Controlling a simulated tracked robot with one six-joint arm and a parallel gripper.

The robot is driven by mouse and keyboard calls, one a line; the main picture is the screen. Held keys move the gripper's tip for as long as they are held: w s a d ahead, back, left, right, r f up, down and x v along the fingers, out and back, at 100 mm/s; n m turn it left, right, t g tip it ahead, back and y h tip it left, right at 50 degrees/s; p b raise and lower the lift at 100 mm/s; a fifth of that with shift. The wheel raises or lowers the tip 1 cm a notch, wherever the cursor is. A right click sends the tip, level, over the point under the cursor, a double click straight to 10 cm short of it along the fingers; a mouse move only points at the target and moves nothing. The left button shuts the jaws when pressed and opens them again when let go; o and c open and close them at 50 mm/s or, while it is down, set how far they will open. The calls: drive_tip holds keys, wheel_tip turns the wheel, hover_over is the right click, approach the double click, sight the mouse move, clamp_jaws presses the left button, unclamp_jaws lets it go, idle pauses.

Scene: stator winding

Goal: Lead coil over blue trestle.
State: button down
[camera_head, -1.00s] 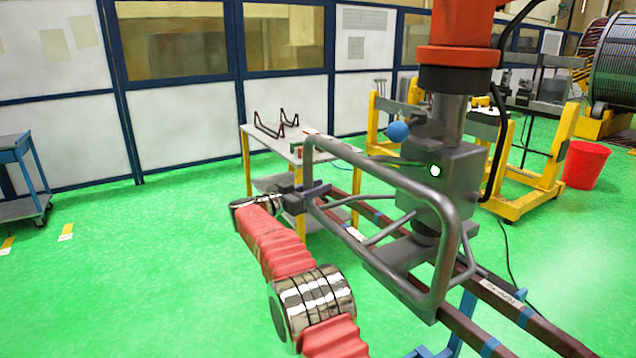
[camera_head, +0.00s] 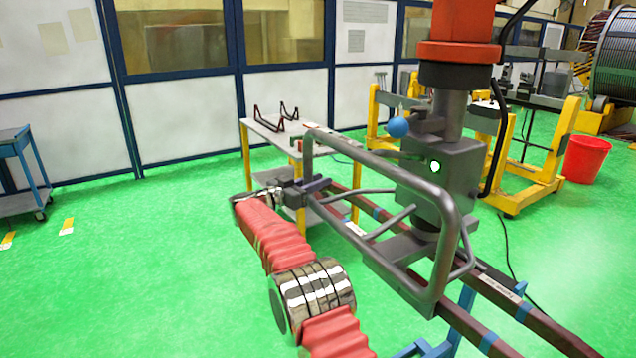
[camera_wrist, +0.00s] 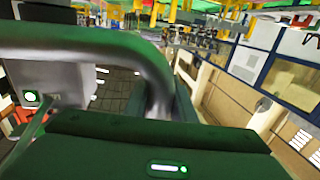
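The coil (camera_head: 522,313) is a pair of long dark-brown bars with blue bands and pale labels. It runs from near the small table to the lower right, below a grey lifting head with a tubular handle frame (camera_head: 385,172). My gripper (camera_head: 318,186) is at the frame's left lower corner and looks shut around its tube; the fingers are small here. The blue trestle (camera_head: 467,306) shows only in part at the bottom, below the coil; any contact is unclear. The wrist view shows a grey tube (camera_wrist: 85,45) close up and a green casing, but no clear fingertips.
A small table (camera_head: 262,130) with two dark brackets stands behind my gripper. Yellow stands (camera_head: 515,190) and a red bucket (camera_head: 586,159) are at the right. A blue cart (camera_head: 22,175) is at far left. The green floor between is open.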

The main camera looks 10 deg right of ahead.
drive_tip(key=c, duration=1.4)
unclamp_jaws()
drive_tip(key=shift+s+a, duration=0.1)
drive_tip(key=shift+a, duration=0.05)
drive_tip(key=v, duration=1.3)
drive_tip(key=shift+a, duration=0.25)
drive_tip(key=shift+s, duration=0.1)
